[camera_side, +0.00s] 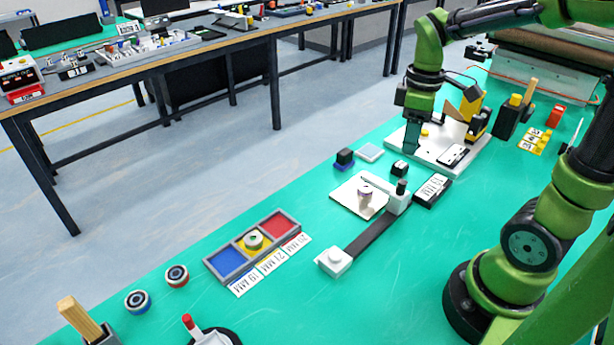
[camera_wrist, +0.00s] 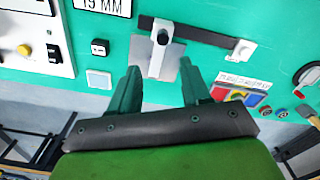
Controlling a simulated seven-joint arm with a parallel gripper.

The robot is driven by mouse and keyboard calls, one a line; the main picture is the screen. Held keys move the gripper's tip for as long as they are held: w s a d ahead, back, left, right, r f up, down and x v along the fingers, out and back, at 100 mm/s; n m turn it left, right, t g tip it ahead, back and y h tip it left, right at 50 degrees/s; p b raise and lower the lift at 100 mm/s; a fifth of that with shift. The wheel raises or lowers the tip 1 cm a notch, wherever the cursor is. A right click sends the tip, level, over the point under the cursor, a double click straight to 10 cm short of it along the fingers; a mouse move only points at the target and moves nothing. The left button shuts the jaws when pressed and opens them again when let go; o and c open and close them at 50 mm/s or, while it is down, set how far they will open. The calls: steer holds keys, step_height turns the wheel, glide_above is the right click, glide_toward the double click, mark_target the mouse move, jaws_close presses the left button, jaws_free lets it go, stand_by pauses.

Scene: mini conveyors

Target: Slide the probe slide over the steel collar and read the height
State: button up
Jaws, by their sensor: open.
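The steel collar (camera_side: 365,198) stands upright on a pale square plate (camera_side: 349,199) in the side view. The probe slide (camera_side: 398,203), a white block with a black knob, sits at the far end of a dark rail (camera_side: 372,237). Its white arm reaches toward the collar's top; I cannot tell whether they touch. In the wrist view the slide's knob (camera_wrist: 162,37) is ahead of the fingertips, and the collar cannot be made out. My gripper (camera_side: 411,148) is open and empty, above the bench and beyond the slide in the side view.
A black display (camera_side: 433,190) beside the slide reads what looks like 19 MM. A three-part tray (camera_side: 209,262) in blue, yellow and red holds a ring in yellow, with millimetre cards in front. A white end block (camera_side: 334,261) closes the rail. A white fixture board (camera_side: 470,160) lies near my gripper.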

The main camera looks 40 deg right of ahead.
step_height(320, 180, up, 5)
stand_by(0.5)
steer(key=s+a+m+t+y, duration=0.2)
steer(key=a+m+t, duration=0.5)
steer(key=a, duration=0.5)
steer(key=shift+s+a+r+m, duration=0.25)
steer(key=shift+s+a+m, duration=0.1)
steer(key=shift+s+m, duration=0.4)
